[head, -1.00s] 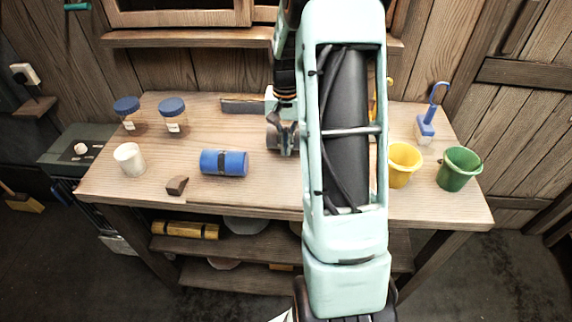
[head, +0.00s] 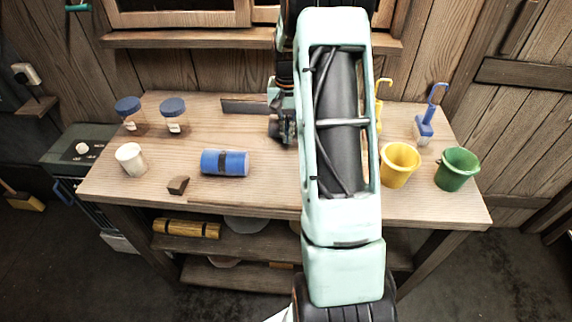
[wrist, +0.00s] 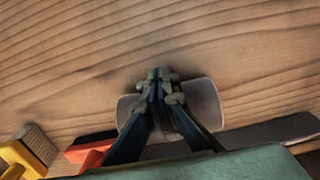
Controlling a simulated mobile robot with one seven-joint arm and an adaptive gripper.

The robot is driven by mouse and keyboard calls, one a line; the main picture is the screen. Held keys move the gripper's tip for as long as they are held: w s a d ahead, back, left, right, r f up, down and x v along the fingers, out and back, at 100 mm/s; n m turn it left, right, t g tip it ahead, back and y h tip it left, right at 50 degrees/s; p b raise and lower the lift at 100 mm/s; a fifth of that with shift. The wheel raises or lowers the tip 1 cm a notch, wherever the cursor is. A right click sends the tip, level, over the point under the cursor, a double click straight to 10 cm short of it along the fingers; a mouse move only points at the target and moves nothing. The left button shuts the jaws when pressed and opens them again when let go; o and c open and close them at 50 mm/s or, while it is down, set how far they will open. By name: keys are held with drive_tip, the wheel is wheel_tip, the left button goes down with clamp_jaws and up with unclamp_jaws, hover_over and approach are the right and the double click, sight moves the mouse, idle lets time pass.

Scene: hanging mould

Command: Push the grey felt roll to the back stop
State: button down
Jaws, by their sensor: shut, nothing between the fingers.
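The grey felt roll (wrist: 206,103) lies on the wooden tabletop in the wrist view, partly hidden behind my gripper (wrist: 160,78). My fingers are closed together, empty, and in front of the roll's middle; I cannot tell whether they touch it. The back stop is a dark strip (wrist: 275,131) below the roll in the wrist view, and its left part shows near the wall in the head view (head: 243,106). The roll appears close to the stop; contact cannot be told. In the head view my arm hides the roll.
Yellow (head: 399,165) and green (head: 457,169) buckets stand right. Red (wrist: 88,157) and yellow (wrist: 27,151) tools lie left of the roll in the wrist view.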

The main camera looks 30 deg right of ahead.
sight(289, 117)
drive_tip(key=shift+w+d+p, duration=0.35)
drive_tip(key=shift+w+d, duration=0.4)
drive_tip(key=shift+w, duration=0.3)
drive_tip(key=shift+w+d+p, duration=0.35)
drive_tip(key=shift+w+d, duration=0.35)
drive_tip(key=shift+w, duration=0.35)
drive_tip(key=shift+a, duration=0.1)
drive_tip(key=shift+s+a+r+b, duration=0.25)
drive_tip(key=shift+s+a, duration=0.3)
drive_tip(key=shift+s, duration=0.3)
drive_tip(key=shift+s+a+r+b, duration=0.15)
drive_tip(key=shift+s+a+r, duration=0.1)
drive_tip(key=shift+s+a, duration=0.45)
wheel_tip(289, 117, up, 7)
drive_tip(key=s+a+p, duration=0.1)
drive_tip(key=s+p, duration=0.1)
drive_tip(key=p, duration=0.1)
drive_tip(key=shift+s+a+p, duration=0.15)
drive_tip(key=shift+s+p, duration=0.2)
